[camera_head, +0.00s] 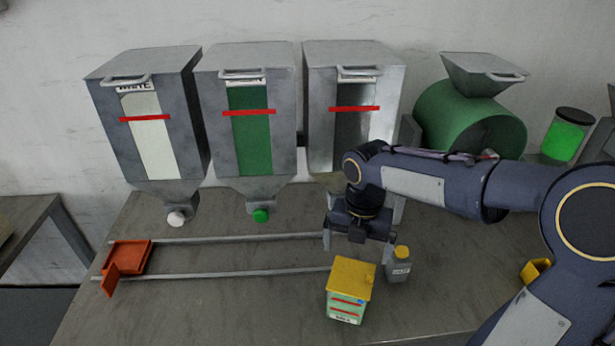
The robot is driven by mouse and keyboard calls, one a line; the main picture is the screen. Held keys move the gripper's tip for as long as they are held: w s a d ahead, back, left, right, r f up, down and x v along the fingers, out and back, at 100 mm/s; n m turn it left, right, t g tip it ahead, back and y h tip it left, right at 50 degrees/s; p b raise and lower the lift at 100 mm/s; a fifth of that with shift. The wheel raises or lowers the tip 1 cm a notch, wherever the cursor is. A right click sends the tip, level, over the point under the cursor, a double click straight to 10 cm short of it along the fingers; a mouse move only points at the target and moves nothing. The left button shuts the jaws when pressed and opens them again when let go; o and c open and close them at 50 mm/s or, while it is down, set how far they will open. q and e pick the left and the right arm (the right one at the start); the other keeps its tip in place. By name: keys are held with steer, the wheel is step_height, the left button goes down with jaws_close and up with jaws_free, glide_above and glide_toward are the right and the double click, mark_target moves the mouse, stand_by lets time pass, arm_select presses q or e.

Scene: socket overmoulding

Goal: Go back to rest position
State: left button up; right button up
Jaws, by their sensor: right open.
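My right arm reaches in from the right. Its gripper (357,246) points down with its two fingers spread apart and nothing seen between them. It appears just behind and above a small box with a yellow lid (351,278) and a green and white labelled front. A small grey bottle with a yellow cap (398,268) stands close to the right of that box. I cannot tell whether the gripper touches either one. My left gripper is not in view.
Three grey hoppers stand at the back: white (148,150), green (250,145) and a third (352,130) partly behind my arm. Two rails (230,275) with an orange-red tray (130,257) cross the table. A green drum machine (450,115) and green jar (563,140) stand back right.

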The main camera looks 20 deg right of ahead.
steer(key=s+a+r+m+t+y, duration=0.1)
steer(key=s+a+m+t+y, duration=0.1)
steer(key=s+m, duration=0.6)
steer(key=s+a+r+m+t+y, duration=0.1)
steer(key=s+m, duration=0.8)
steer(key=m, duration=1.3)
steer(key=shift+a+t+y, duration=0.4)
steer(key=shift+a+t, duration=0.2)
steer(key=shift+t, duration=0.7)
